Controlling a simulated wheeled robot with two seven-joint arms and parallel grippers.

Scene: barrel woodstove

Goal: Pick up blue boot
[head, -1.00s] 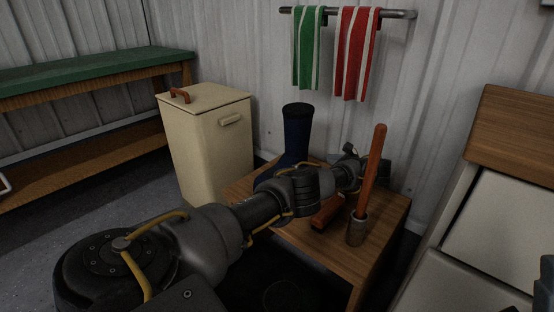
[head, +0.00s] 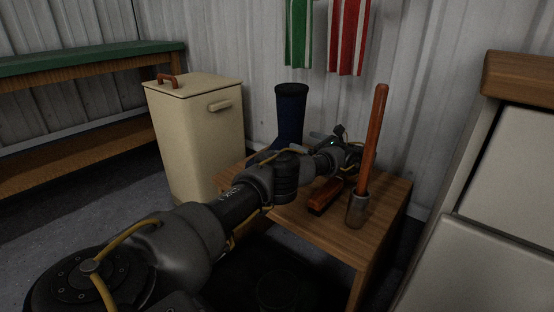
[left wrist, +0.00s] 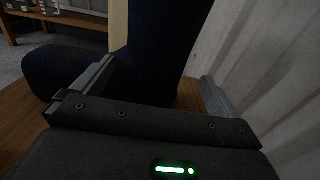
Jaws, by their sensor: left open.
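The dark blue boot (head: 291,112) stands upright on a small wooden table (head: 330,235); my arm hides its lower part in the head view. My left gripper (head: 340,144) is beside the boot, to its right. In the left wrist view, my left gripper (left wrist: 158,82) is open, with its two fingers spread apart. The boot (left wrist: 165,45) fills the space ahead and between them, its shaft rising out of the top and its foot reaching left past the left finger. I cannot tell whether either finger touches it. My right gripper is not in view.
On the table, a long wooden handle (head: 372,145) rises from a metal cup (head: 357,211), next to a reddish-brown object (head: 325,197). A cream bin (head: 198,140) stands left of the table. A corrugated wall (head: 430,110) is close behind.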

